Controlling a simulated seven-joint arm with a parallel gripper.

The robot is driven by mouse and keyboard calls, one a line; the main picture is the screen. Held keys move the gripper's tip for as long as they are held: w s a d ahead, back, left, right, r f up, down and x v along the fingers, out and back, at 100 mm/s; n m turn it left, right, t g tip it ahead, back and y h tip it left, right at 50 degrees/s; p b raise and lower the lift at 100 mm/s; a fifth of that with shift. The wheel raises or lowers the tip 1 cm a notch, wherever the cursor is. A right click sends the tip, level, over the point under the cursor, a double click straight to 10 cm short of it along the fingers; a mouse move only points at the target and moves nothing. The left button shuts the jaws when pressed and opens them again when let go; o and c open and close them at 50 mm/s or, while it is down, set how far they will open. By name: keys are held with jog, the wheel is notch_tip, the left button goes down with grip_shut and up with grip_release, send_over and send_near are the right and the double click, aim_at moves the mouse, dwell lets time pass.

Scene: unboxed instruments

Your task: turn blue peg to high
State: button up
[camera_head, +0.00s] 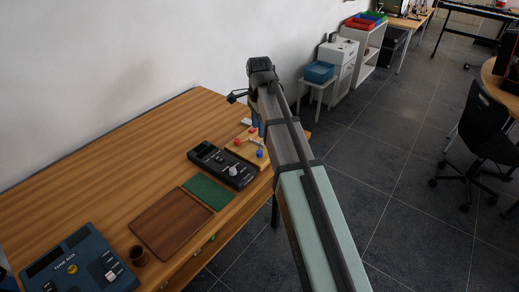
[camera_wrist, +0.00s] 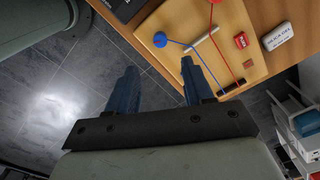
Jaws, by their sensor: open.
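The blue peg (camera_head: 259,154) has a round knob and sits near the front edge of a light wooden board (camera_head: 236,154). In the wrist view the blue peg (camera_wrist: 160,39) lies just beyond my fingertips, between their lines, with a blue string running from it. The red peg (camera_head: 237,141) is on the same board, with a red string; it is cut off at the top of the wrist view. My gripper (camera_wrist: 158,66) is open and empty, with its blue fingers apart. The right finger overlaps the board's edge in the picture. I cannot read a high mark.
A pale bar (camera_wrist: 201,42) lies under the strings. A red block (camera_wrist: 241,40) and a white block (camera_wrist: 276,36) sit nearby.

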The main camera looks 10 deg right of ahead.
aim_at(260, 151)
notch_tip(260, 151, down, 11)
jog(key=shift+r, duration=0.1)
dwell(0.4)
jog(key=shift+c, duration=0.4)
grip_shut()
